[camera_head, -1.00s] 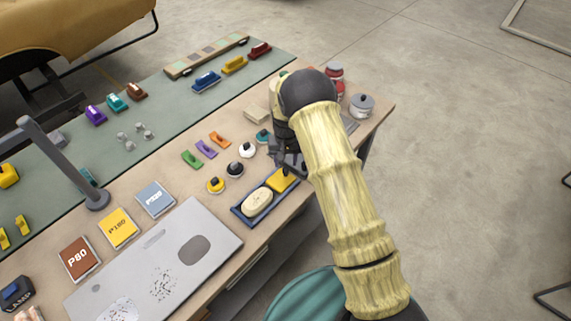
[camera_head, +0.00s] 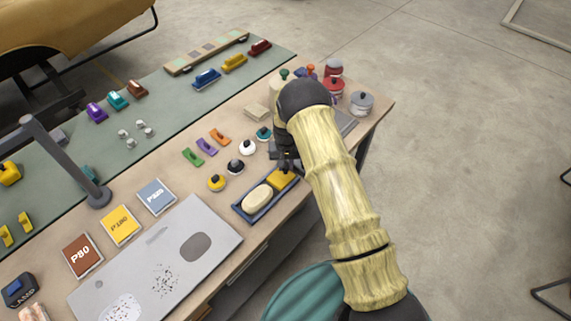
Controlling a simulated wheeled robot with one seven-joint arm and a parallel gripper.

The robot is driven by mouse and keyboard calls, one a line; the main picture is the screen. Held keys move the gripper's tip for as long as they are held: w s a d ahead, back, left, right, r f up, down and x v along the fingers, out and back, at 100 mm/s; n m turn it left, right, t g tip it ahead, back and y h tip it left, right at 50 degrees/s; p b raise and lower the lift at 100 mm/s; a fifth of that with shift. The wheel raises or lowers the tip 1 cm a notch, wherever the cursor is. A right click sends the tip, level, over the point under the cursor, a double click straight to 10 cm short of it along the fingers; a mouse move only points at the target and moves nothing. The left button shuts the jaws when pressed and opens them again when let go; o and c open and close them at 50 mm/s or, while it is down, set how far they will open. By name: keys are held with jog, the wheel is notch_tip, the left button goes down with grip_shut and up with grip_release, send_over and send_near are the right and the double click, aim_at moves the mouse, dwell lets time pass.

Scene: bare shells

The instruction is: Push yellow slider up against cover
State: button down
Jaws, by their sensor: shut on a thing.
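The yellow slider (camera_head: 280,180) appears to be the yellow block at the far right end of a narrow blue tray (camera_head: 240,212) near the bench's front edge. A cream oval piece (camera_head: 257,198) lies in the same tray, just left of the yellow block. I cannot tell which thing is the cover. My gripper (camera_head: 286,166) points down over the yellow block with its fingers shut on the block's upper part. My wrist and arm hide part of the bench behind it and the contact is small in view.
Several round knobs (camera_head: 234,167) and small coloured clips (camera_head: 206,148) lie left of my gripper. A grey plate (camera_head: 140,270) and sanding squares (camera_head: 120,226) are nearer left. Jars (camera_head: 361,103) stand at the right end. A dark lamp-like post (camera_head: 70,160) rises at left.

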aim_at(280, 177)
jog(key=shift+s+a+f+b, duration=0.1)
jog(key=shift+s+a+b, duration=0.55)
jog(key=shift+a, duration=0.35)
jog(key=shift+s+a, duration=0.1)
jog(key=shift+s, duration=0.25)
jog(key=shift+d, duration=0.25)
jog(key=c, duration=1.6)
grip_release()
jog(key=o, duration=0.4)
jog(key=shift+a+r, duration=0.1)
jog(key=shift+r, duration=0.6)
notch_tip(280, 177, up, 16)
jog(key=b, duration=0.4)
